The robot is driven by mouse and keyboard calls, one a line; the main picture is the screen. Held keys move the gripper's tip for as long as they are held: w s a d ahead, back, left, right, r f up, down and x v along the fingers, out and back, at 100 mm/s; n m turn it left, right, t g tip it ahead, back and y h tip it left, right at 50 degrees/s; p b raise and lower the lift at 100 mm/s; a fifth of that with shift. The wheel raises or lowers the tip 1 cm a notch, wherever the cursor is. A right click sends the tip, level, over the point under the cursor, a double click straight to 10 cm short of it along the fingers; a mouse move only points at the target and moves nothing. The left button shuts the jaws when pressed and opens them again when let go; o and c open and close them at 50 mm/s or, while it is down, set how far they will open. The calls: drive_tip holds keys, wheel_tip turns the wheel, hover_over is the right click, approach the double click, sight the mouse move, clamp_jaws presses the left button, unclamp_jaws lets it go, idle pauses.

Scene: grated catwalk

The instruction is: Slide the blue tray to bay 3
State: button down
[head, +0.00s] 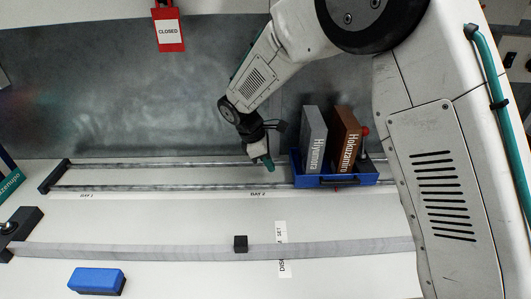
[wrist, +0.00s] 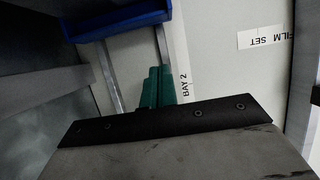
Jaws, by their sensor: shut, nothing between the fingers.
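The blue tray (head: 335,181) sits on two parallel rails at the right, its right end close to my arm in the head view. It holds a grey book (head: 313,140) and a brown book (head: 345,140), both upright. My gripper (head: 268,164), with teal fingers, is shut and empty just left of the tray, above the rails by the BAY 2 label (head: 258,194). A small gap shows between fingers and tray. In the wrist view the shut fingers (wrist: 158,86) point toward the rail, and part of the tray (wrist: 118,18) shows at upper left. No bay 3 label shows.
The BAY 1 label (head: 87,196) is at the left, near the rails' black end block (head: 53,177). A black block (head: 240,244) sits on a grey strip (head: 160,250) in front. A blue eraser-like block (head: 97,280) lies nearer. A red CLOSED sign (head: 168,30) hangs behind.

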drive_tip(key=x, duration=0.3)
drive_tip(key=shift+d+f, duration=0.2)
drive_tip(key=shift+f, duration=0.15)
drive_tip(key=d, duration=0.3)
drive_tip(key=shift+d+r, duration=0.1)
drive_tip(key=shift+r, duration=0.1)
drive_tip(key=shift+d, duration=0.3)
